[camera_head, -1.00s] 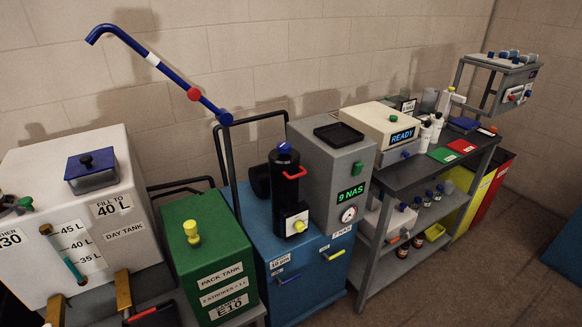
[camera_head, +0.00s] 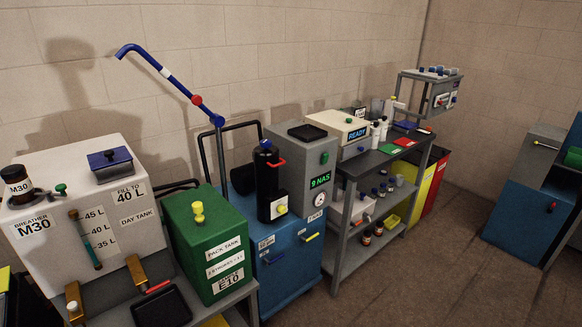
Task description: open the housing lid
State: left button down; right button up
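The black cylindrical filter housing (camera_head: 267,186) stands upright on the blue cart near the middle of the view. A blue knob (camera_head: 265,144) sits on its top, and a red handle (camera_head: 277,163) sticks out near its upper end. The top looks seated on the housing, though the seam is too small to make out. A white block with a yellow button (camera_head: 281,209) is on its lower front. Neither of my grippers is in view.
The housing's blue cart (camera_head: 291,262) stands between the green pack tank (camera_head: 208,240) and a grey shelf trolley (camera_head: 352,217). A white day tank (camera_head: 75,225) is at left. A blue bench (camera_head: 528,212) stands at right. The floor (camera_head: 430,265) between is clear.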

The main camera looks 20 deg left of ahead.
aim_at(263, 158)
jog(key=z, duration=0.25)
jog(key=i, duration=1.35)
jog(key=u, duration=0.4)
